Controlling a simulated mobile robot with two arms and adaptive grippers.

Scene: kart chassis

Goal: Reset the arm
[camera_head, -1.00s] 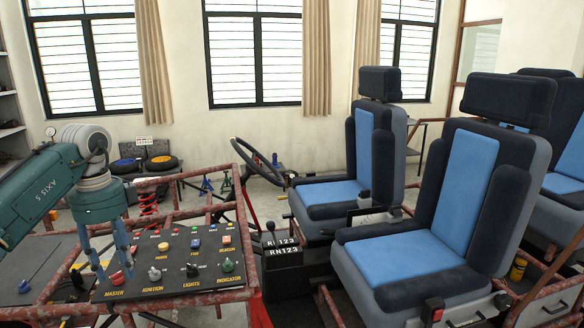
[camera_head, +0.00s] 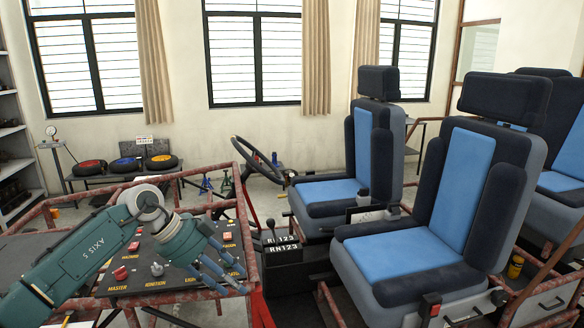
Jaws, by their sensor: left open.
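My left arm comes in from the lower left in the head view and crosses over the kart's dark control panel (camera_head: 150,255). My left gripper (camera_head: 232,279) is open and empty over the right part of the panel, its blue-grey fingers pointing down to the right. Along the panel's front row I see the red MASTER switch (camera_head: 120,273) and the IGNITION switch (camera_head: 157,269). The arm and gripper hide much of the LIGHTS and INDICATOR area. My right gripper is not in view.
The red tubular frame (camera_head: 190,297) surrounds the panel. A steering wheel (camera_head: 257,160), a black box marked RN123 (camera_head: 283,250) and blue-black seats (camera_head: 440,215) stand to the right. Tyres lie on a bench (camera_head: 125,175) by the wall; shelves stand at the far left.

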